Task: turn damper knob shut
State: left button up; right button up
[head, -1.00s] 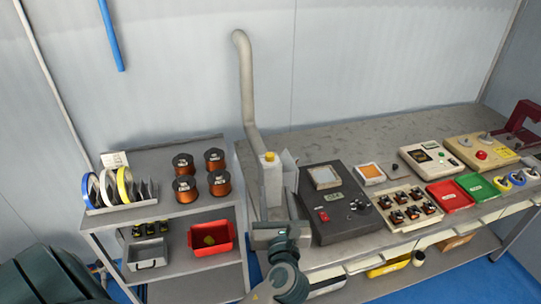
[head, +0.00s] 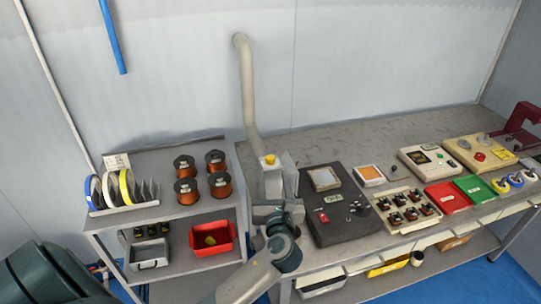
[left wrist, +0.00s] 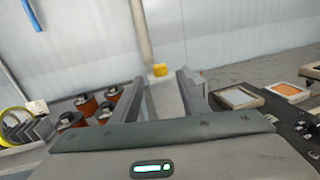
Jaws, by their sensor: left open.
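The yellow damper knob (head: 270,159) sits on top of a pale upright housing (head: 271,182) at the foot of a grey pipe (head: 246,85). It also shows in the left wrist view (left wrist: 160,70). My left gripper (head: 274,206) is in front of the housing, at the bench's left front edge. In the left wrist view its two open fingers (left wrist: 163,82) stand either side of the housing, with the knob seen between and beyond them. I cannot tell whether they touch anything. My right gripper is not in view.
A black control unit (head: 338,208) lies on the bench just right of my left gripper. A shelf cart with several copper wire spools (head: 188,190) stands to the left, with a red bin (head: 211,239) on its lower shelf. More trays and devices fill the bench to the right.

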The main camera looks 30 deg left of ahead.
aim_at(271, 161)
pick_arm(q)
jog(key=p+x, duration=0.2)
jog(key=x, duration=0.7)
jog(key=shift+w+a, duration=0.25)
jog(key=shift+a, duration=0.05)
grip_shut()
